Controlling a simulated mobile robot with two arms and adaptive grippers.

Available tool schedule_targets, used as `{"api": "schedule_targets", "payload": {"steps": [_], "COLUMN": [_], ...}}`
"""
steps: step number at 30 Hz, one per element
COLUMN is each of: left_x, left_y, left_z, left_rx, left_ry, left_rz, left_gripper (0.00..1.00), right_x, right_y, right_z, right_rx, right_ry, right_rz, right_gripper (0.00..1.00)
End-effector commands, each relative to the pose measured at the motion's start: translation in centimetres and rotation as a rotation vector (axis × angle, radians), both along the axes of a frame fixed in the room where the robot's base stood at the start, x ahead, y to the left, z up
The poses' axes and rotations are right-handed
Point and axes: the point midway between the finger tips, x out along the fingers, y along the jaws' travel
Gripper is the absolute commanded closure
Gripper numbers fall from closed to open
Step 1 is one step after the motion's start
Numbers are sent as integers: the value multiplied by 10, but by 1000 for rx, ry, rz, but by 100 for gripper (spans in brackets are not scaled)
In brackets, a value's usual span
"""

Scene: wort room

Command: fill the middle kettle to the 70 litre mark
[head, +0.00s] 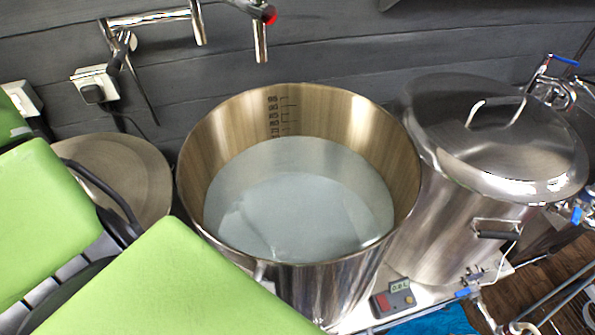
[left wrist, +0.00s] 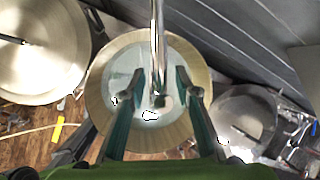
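The middle kettle (head: 395,160) is an open steel pot in the head view, with pale water (head: 300,190) in it. A dark scale (head: 284,112) is printed inside its back wall. The water meets the wall near the scale's lower visible marks; the figures are too small to read surely. A steel spout (head: 261,42) with a red-tipped part hangs above the back rim; no stream shows below it. In the left wrist view my left gripper (left wrist: 161,75) has its fingers apart over the kettle (left wrist: 108,62), with a steel pipe (left wrist: 157,30) showing between them. My right gripper is not visible.
A lidded kettle (head: 500,135) with valves stands close on the right. A round tan-grey top (head: 120,175) is at the left. Another pipe (head: 150,18) and a wall plug (head: 95,85) are on the dark wall.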

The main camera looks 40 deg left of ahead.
Motion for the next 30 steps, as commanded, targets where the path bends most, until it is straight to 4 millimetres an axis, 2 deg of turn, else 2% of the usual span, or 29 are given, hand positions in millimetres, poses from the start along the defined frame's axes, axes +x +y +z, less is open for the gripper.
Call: {"api": "schedule_targets", "payload": {"steps": [5,8,16,21,30], "left_x": [-1,-3,-18,-25,-30], "left_y": [-2,-6,-27,-36,-41], "left_z": [4,16,69,93,108], "left_rx": [0,-1,-3,-1,0], "left_ry": [-1,-4,-4,0,0], "left_rz": [-2,-2,-1,-1,0], "left_gripper": [70,70,70,70,70], "right_x": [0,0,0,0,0], "right_y": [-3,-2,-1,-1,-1], "right_z": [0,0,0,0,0], "right_rx": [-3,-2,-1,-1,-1], "right_ry": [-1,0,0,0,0], "right_rz": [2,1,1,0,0], "right_gripper": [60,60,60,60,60]}}
